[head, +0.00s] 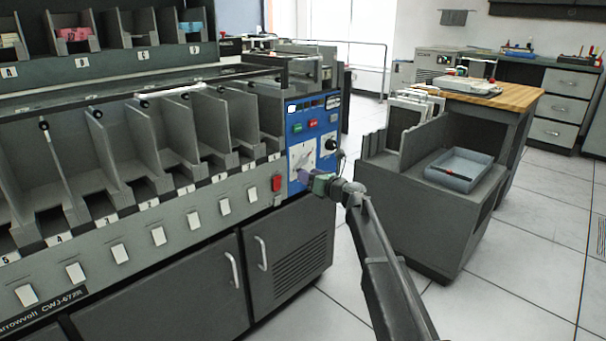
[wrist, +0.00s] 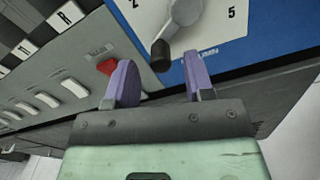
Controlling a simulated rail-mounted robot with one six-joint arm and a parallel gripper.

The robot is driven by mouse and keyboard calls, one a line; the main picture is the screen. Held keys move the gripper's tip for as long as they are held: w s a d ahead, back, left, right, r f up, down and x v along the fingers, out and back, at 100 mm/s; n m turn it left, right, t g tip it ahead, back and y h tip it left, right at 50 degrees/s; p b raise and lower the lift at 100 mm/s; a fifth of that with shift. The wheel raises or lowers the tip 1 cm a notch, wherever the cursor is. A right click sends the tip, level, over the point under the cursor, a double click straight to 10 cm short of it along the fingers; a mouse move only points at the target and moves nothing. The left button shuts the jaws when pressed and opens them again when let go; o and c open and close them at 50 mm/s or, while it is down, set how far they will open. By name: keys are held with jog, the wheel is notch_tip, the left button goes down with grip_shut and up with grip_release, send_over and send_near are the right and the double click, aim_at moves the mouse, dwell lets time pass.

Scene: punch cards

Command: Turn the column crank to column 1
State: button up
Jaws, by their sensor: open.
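The column crank (wrist: 184,14) has a grey hub and arm with a dark knob (wrist: 160,53) at its end, pointing down-left in the wrist view. It sits on a white dial plate (wrist: 228,18), where a 2 and a 5 can be read; the rest of the dial is cut off. In the head view the white dial plate (head: 302,157) is on the blue panel, partly covered by my gripper. My gripper (wrist: 157,62) is open, its two purple fingers on either side of the knob. Contact with the knob cannot be told. My gripper also shows in the head view (head: 309,175).
The blue panel (head: 297,107) holds small buttons and a second black knob (head: 330,144). A red switch (head: 277,183) is on the grey machine left of the dial. A cart with a grey tray (head: 463,165) stands to the right; open floor lies between.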

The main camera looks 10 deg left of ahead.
jog(key=shift+x, duration=1.6)
grip_shut()
